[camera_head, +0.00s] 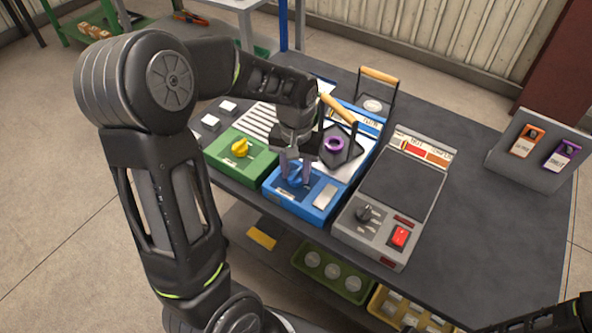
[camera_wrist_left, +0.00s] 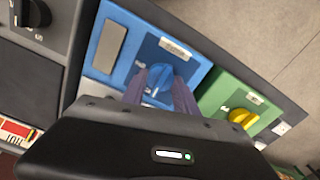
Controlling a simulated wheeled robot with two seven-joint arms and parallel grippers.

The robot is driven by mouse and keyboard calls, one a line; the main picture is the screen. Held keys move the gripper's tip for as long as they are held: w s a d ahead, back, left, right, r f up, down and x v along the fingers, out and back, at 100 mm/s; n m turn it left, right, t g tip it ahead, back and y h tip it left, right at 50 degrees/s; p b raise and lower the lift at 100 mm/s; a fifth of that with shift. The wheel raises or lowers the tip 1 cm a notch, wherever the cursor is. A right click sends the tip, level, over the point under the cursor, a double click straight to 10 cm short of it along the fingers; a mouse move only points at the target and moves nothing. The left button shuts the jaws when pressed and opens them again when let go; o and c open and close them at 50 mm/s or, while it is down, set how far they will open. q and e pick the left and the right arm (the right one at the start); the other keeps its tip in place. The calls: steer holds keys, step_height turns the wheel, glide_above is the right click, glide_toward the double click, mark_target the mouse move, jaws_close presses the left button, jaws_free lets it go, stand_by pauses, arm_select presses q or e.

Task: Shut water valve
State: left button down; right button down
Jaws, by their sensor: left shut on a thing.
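The water valve is a blue knob (camera_head: 296,177) on top of a blue box (camera_head: 322,215), with a small label and a grey plate beside it. In the left wrist view the blue knob (camera_wrist_left: 172,88) shows between the two purple-grey fingers. My left gripper (camera_head: 296,172) reaches down from above and is shut on the blue knob. The fingers hide part of the knob, so its exact angle is hard to read. My right gripper is not clearly in view; only dark parts of my own show at the lower right.
A green box with a yellow knob (camera_head: 240,148) stands just left of the blue box. A grey hot plate unit (camera_head: 385,225) with a red switch stands right. A wire-handled piece with a purple ring (camera_head: 334,145) sits behind. A sign stand (camera_head: 520,172) is at the table's right.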

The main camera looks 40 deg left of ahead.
mark_target(296, 172)
arm_select(q)
steer(key=c, duration=0.9)
jaws_free()
steer(key=shift+c, duration=0.2)
steer(key=shift+r, duration=0.1)
step_height(296, 172, up, 8)
steer(key=shift+f, duration=0.2)
